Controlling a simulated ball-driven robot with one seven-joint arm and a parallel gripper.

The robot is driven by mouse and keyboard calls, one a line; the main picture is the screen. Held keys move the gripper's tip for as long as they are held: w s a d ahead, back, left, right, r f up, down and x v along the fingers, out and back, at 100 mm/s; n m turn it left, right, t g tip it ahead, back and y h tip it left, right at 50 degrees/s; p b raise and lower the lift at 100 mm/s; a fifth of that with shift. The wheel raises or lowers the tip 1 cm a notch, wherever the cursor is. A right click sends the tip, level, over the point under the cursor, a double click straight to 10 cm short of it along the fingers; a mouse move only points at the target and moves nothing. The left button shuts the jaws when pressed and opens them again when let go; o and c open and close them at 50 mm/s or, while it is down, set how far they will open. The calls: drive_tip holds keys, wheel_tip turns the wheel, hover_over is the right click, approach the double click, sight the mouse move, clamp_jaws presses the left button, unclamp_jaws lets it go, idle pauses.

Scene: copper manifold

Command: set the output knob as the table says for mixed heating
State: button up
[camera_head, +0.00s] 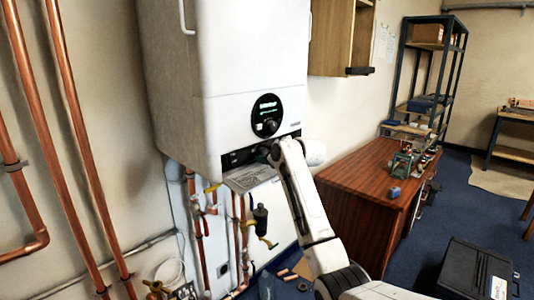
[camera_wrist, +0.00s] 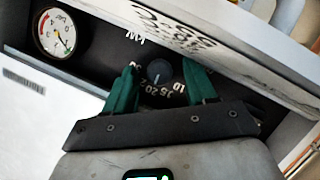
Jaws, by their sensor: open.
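The output knob (camera_wrist: 163,75) is a small dark round knob with a pale pointer line, on a black strip marked kW. Numbers including 10 and 20 are printed around it. My gripper (camera_wrist: 163,82) is open, its two green fingers on either side of the knob; I cannot tell whether they touch it. In the head view my gripper (camera_head: 268,152) is at the black strip under the white boiler (camera_head: 228,110), and the knob is hidden there. A printed sheet or flap (camera_head: 250,178) hangs below the strip; its text is too small to read.
A round pressure gauge (camera_wrist: 55,33) is left of the knob. The boiler's round control dial (camera_head: 266,115) is above the strip. Copper pipes (camera_head: 70,130) run up the left wall, with more pipes and valves below the boiler. A wooden desk (camera_head: 365,185) stands to the right.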

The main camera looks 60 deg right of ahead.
clamp_jaws()
idle(0.3)
drive_tip(key=shift+d+r+m+y+p, duration=0.1)
drive_tip(key=shift+r+m+y+p, duration=0.1)
drive_tip(key=shift+m+y+p, duration=0.5)
drive_tip(key=shift+d+f+m+y+p, duration=0.15)
drive_tip(key=shift+m+y+p, duration=0.5)
drive_tip(key=shift+m+y, duration=0.6)
drive_tip(key=shift+m+h, duration=0.25)
drive_tip(key=shift+m, duration=0.1)
unclamp_jaws()
drive_tip(key=shift+s+t, duration=0.15)
drive_tip(key=shift+t, duration=0.15)
